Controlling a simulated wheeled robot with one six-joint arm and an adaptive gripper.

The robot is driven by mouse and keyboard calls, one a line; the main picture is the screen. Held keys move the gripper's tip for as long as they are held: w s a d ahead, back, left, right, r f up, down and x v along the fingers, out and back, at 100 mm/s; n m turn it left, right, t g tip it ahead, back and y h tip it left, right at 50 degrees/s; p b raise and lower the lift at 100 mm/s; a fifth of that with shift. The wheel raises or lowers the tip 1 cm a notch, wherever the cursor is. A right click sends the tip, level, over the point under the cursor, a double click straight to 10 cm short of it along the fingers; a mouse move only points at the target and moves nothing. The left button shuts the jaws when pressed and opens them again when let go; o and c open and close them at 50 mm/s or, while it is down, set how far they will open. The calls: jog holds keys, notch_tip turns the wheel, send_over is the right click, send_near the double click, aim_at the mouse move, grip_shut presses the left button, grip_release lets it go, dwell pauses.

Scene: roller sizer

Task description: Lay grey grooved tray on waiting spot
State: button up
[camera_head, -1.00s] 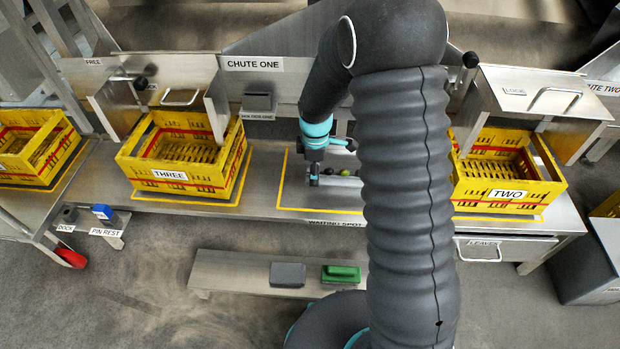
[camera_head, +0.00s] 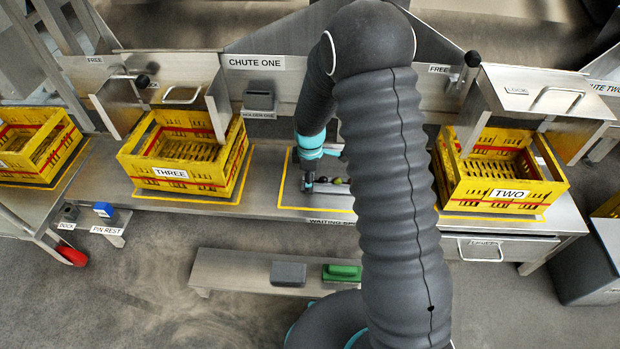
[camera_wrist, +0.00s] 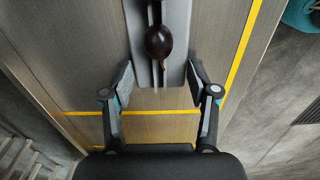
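The grey grooved tray (camera_wrist: 176,72) runs away from my gripper in the wrist view, with a dark round fruit (camera_wrist: 159,41) on its groove. In the head view the tray (camera_head: 336,200) is inside the yellow outline of the waiting spot (camera_head: 281,192), its right part hidden by my arm. Several small dark and green fruits show on it. In the head view my gripper (camera_head: 308,186) is at the tray's left end. I cannot tell whether the tray rests fully on the surface.
Yellow crate THREE (camera_head: 189,184) stands left of the waiting spot and crate TWO (camera_head: 490,192) right of it. A low bench (camera_head: 232,271) in front bears a grey block (camera_head: 288,273) and a green block (camera_head: 342,272). Chute one's wall (camera_head: 285,92) rises behind.

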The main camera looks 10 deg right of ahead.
jog(key=o, duration=0.3)
jog(key=shift+r, duration=0.1)
jog(key=s+d+r+m+t, duration=0.1)
jog(key=s+r+m, duration=0.15)
jog(key=r, duration=0.85)
jog(key=s+d+r+m, duration=0.2)
jog(key=s+r, duration=0.1)
jog(key=r, duration=0.8)
jog(key=s+d+r+m+t, duration=0.2)
jog(key=s+r+m, duration=0.3)
jog(key=s, duration=0.6)
jog(key=s+d+r+m+t, duration=0.2)
jog(key=s+r+m, duration=0.3)
jog(key=s, duration=0.6)
jog(key=shift+s+d+r+m+t+p, duration=0.2)
jog(key=shift+d+m+t+p, duration=0.15)
jog(key=shift+d+m, duration=0.25)
